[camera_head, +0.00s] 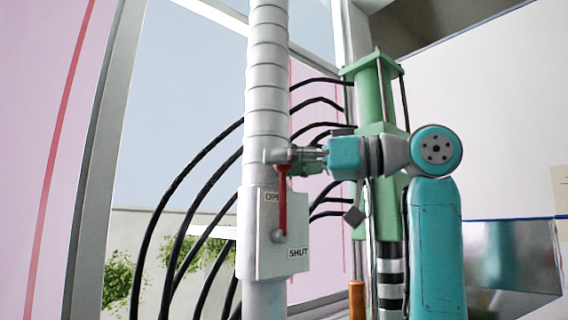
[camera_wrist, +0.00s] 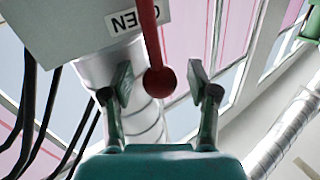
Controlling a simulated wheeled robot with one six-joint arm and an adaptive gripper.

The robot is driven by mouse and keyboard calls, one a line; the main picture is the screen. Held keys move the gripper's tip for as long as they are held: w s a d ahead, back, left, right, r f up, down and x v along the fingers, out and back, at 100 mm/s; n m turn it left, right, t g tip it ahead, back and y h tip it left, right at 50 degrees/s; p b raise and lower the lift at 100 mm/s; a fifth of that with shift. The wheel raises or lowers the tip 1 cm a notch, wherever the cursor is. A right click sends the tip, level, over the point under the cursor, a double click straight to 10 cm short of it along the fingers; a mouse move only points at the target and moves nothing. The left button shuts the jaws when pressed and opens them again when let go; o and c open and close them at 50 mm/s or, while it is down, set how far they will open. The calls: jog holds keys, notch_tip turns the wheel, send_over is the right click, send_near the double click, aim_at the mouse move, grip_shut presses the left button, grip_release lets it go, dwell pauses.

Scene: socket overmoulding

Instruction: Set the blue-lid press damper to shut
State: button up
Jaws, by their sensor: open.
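The damper is a light grey box (camera_head: 265,258) on a vertical metal duct (camera_head: 267,90). Its red lever (camera_head: 283,205) points up from a pivot low on the box, toward the partly covered OPEN label (camera_head: 272,197). The SHUT label (camera_head: 298,253) is at the lower right of the box. My gripper (camera_head: 280,156) is at the lever's upper end. In the wrist view, the lever's round red knob (camera_wrist: 160,81) shows between the two spread fingers of my gripper (camera_wrist: 159,90), with a gap on each side. No blue lid is visible.
A green press column (camera_head: 375,100) stands behind my arm at the right. Several black hoses (camera_head: 190,170) curve behind the duct. An orange handle (camera_head: 357,298) stands low at the right of the box. Free room shows between box and press.

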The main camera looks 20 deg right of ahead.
grip_shut()
jog(key=shift+w+d+f+m+t+y, duration=0.15)
jog(key=shift+w+d+m+t+y, duration=0.15)
jog(key=shift+d+m, duration=0.4)
jog(key=shift+w+d+f+m+t+y, duration=0.2)
jog(key=shift+d+m+t, duration=0.25)
jog(key=shift+d+m, duration=0.25)
jog(key=shift+w+d+f+m+t+y, duration=0.15)
jog(key=shift+w+d+m+t+y, duration=0.15)
jog(key=shift+d+m, duration=0.4)
grip_release()
jog(key=shift+s, duration=0.1)
jog(key=v, duration=1.2)
jog(key=shift+c, duration=0.2)
